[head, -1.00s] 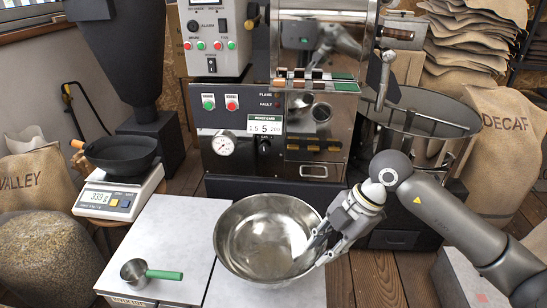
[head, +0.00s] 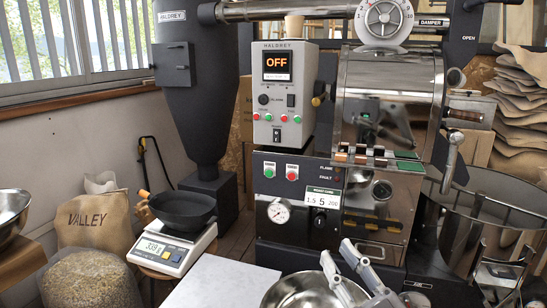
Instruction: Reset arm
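My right gripper (head: 338,252) shows at the bottom edge of the head view, right of centre. Its two grey fingers point up and stand apart, with nothing seen between them. It is in front of the right part of the steel bowl (head: 290,291) in the picture; I cannot tell whether it touches the bowl. The lower part of the gripper and its arm are cut off by the frame. My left gripper is not in view.
The roaster (head: 386,110) with an OFF display stands behind. A scale (head: 170,252) with a black pan (head: 182,212) is left of the pale table top (head: 222,285). A VALLEY sack (head: 95,222) stands at left, a large steel bin (head: 480,240) at right.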

